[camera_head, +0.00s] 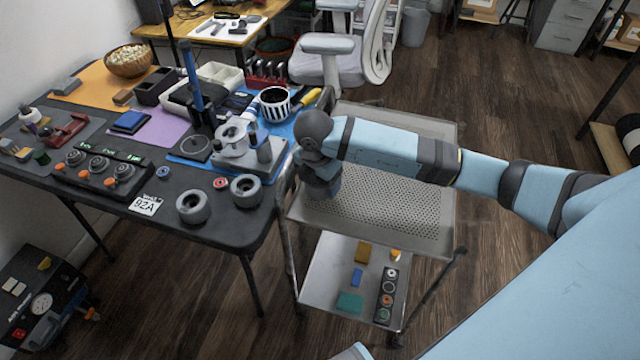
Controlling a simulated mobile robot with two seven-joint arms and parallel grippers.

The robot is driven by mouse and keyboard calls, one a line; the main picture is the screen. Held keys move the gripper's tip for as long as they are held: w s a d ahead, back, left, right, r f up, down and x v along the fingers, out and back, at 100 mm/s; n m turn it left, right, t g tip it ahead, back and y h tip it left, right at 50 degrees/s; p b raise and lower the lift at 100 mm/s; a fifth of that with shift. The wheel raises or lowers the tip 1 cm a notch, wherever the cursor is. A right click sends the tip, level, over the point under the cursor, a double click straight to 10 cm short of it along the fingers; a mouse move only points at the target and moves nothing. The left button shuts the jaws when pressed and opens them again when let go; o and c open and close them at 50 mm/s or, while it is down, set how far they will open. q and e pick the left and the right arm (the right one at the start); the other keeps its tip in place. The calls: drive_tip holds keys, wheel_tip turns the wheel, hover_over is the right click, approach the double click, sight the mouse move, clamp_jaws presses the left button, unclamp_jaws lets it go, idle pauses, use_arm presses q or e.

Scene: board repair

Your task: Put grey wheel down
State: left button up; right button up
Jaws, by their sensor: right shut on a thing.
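Two grey wheels lie on the black table top: one (193,207) near the front edge, and one (245,190) to its right near the corner. My right arm reaches in from the right, and my right gripper (322,188) points down over the left end of the perforated top shelf of the metal cart (390,215), beside the table. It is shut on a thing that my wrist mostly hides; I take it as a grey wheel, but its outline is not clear. I cannot tell whether it touches the shelf. My left gripper is not in view.
The perforated shelf is bare to the right of my gripper. The cart's lower shelf (325,270) holds small coloured blocks and a strip of round parts. A grey fixture (240,150), a striped cup (275,103) and tools crowd the table's right part. An office chair (330,65) stands behind.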

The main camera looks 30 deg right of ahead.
drive_tip(key=shift+f, duration=0.6)
drive_tip(key=shift+f, duration=0.1)
drive_tip(key=o, duration=0.8)
